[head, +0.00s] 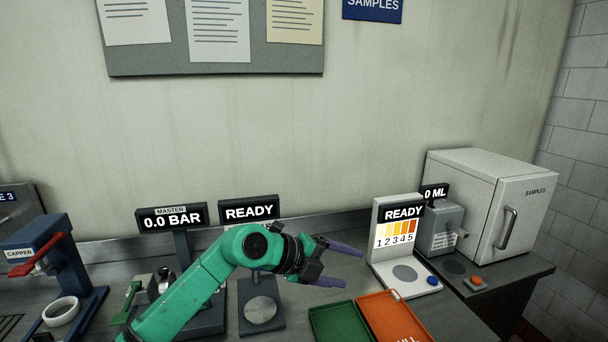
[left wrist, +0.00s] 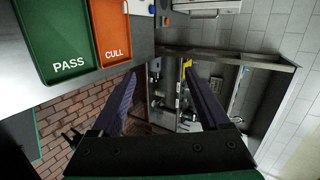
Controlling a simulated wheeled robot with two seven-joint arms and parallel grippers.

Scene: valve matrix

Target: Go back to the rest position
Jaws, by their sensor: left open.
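My left gripper (head: 336,264) is raised above the bench in the head view, at the end of a green arm. Its two purple fingers are spread and point right, with nothing between them. In the left wrist view the same open fingers (left wrist: 160,95) hang past the bench edge, with the floor and a lower shelf area seen between them. My right gripper is in neither view.
A green PASS tray (head: 338,322) and an orange CULL tray (head: 395,315) lie near the gripper. A colour-scale READY station (head: 398,235), a white SAMPLES cabinet (head: 490,205) and a blue capper (head: 50,262) stand on the bench (head: 478,318).

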